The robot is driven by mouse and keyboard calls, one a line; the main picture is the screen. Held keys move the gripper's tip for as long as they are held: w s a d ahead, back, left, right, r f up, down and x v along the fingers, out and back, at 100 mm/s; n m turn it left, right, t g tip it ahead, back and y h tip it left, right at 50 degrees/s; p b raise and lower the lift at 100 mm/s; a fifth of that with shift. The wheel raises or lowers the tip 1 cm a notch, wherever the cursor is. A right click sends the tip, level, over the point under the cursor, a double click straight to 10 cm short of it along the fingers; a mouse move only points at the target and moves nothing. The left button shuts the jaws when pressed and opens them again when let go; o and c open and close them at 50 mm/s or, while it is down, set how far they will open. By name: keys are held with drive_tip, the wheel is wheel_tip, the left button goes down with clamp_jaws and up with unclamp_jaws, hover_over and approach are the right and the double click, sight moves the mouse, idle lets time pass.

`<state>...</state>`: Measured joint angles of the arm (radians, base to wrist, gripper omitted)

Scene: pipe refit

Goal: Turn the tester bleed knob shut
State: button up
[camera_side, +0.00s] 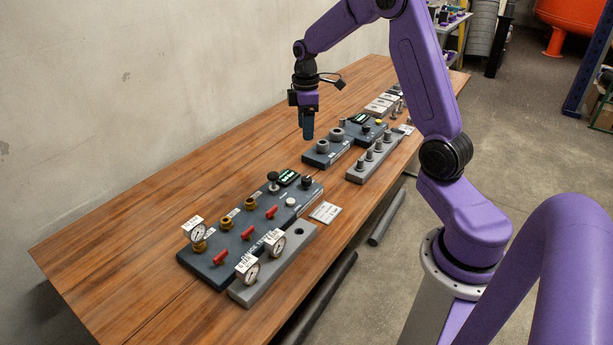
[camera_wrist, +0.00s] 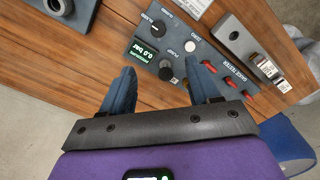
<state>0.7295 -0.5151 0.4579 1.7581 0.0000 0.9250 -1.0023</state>
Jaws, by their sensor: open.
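The dark gauge tester panel (camera_side: 232,252) lies on the wooden table. Its black bleed knob (camera_side: 306,182) stands at the panel's far right end, beside the lit display (camera_side: 289,178). In the wrist view the bleed knob (camera_wrist: 157,28) has a pale pointer line and sits above the green display (camera_wrist: 143,53), which reads about 0.0 bar. My gripper (camera_side: 308,136) points down above the table, apart from the panel. In the wrist view my gripper (camera_wrist: 158,72) is open and empty. Its fingers flank the pump knob (camera_wrist: 166,71) in the picture, but do not touch it.
A white button (camera_side: 291,201) and red valve levers (camera_side: 247,232) are on the panel. A grey block with gauges (camera_side: 297,241) lies in front. A two-socket block (camera_side: 326,152) and a post rack (camera_side: 370,160) stand farther back. The table's left side is clear.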

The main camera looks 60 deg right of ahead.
sight(306, 178)
drive_tip(key=f, duration=1.7)
drive_tip(key=shift+d+f, duration=0.2)
drive_tip(key=shift+f, duration=0.05)
drive_tip(key=c, duration=1)
